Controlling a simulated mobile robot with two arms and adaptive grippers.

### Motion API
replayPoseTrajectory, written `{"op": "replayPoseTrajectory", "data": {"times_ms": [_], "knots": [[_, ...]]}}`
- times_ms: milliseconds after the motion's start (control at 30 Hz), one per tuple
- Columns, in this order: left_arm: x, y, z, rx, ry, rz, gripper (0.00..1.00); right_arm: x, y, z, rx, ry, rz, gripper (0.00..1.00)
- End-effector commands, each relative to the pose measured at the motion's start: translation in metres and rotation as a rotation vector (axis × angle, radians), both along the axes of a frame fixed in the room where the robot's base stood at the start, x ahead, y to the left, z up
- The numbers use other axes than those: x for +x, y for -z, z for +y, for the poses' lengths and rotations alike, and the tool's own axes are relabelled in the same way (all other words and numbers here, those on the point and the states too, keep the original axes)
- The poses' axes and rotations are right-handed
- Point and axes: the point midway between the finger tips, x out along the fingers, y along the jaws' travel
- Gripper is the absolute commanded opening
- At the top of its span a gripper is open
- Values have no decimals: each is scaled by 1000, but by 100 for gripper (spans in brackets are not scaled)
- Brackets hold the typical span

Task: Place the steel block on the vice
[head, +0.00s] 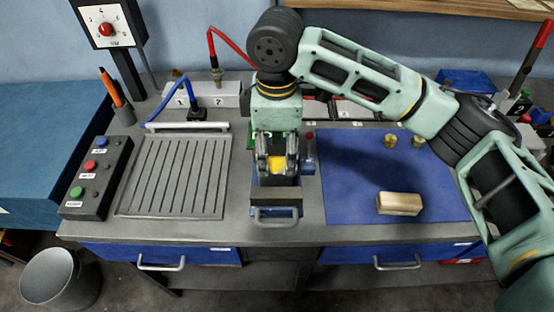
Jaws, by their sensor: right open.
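The vice (275,212) is at the front middle of the bench, with dark jaws and a grey bar handle facing front. My right gripper (277,172) points down over the vice with its fingers apart. A yellow patch shows between the fingers; I cannot tell whether it is part of the gripper or a thing behind it. The gripper hides much of the vice's top. A tan, light-topped block (399,204) lies on the blue mat, right of the vice and apart from the gripper. No other block shows clearly as steel. My left gripper is not in view.
The blue mat (345,205) also holds two small brass-coloured cylinders (390,141) at the back. A slotted plate (172,178) and a button box (96,178) are on the left. My right arm spans the back right. The mat's front left is clear.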

Motion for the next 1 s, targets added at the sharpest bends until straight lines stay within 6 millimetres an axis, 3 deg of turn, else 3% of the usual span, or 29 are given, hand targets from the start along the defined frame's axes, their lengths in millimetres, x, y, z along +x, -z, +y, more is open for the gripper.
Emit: {"op": "replayPoseTrajectory", "data": {"times_ms": [200, 400, 1000], "knots": [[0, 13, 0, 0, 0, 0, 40, 1, -47, 1, 2, 0, -4, 57], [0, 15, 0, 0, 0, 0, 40, 1, -76, 0, -1, 1, -3, 57], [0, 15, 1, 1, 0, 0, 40, 0, -84, 0, 0, 0, 0, 57]]}}
